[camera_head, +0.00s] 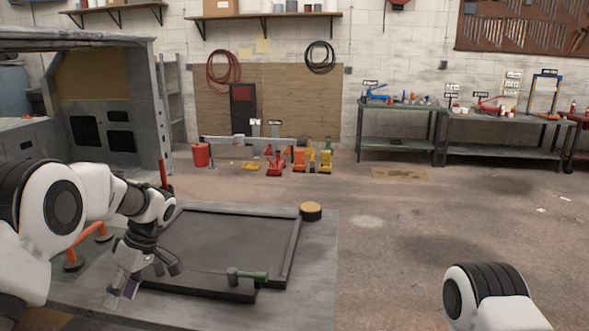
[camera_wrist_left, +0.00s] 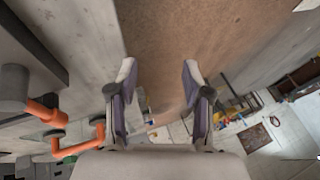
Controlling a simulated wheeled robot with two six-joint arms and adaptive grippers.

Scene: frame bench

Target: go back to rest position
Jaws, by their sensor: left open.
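My left gripper (camera_head: 122,291) hangs at the front left of the bench (camera_head: 318,270), left of the dark frame. In the left wrist view its two fingers (camera_wrist_left: 159,75) are apart, with nothing between them. My right gripper is out of view; only a white and black part of my right arm shows at the lower right of the head view. A dark rectangular frame (camera_head: 291,255) with a flat inner panel lies on the bench. A hammer with a green handle (camera_head: 253,276) lies at its front edge.
A round tin with a yellow top (camera_head: 311,209) stands at the frame's back right corner. An orange bar tool (camera_head: 88,247) lies left of my gripper; orange parts also show in the left wrist view (camera_wrist_left: 70,150). The floor right of the bench is open; worktables stand at the back.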

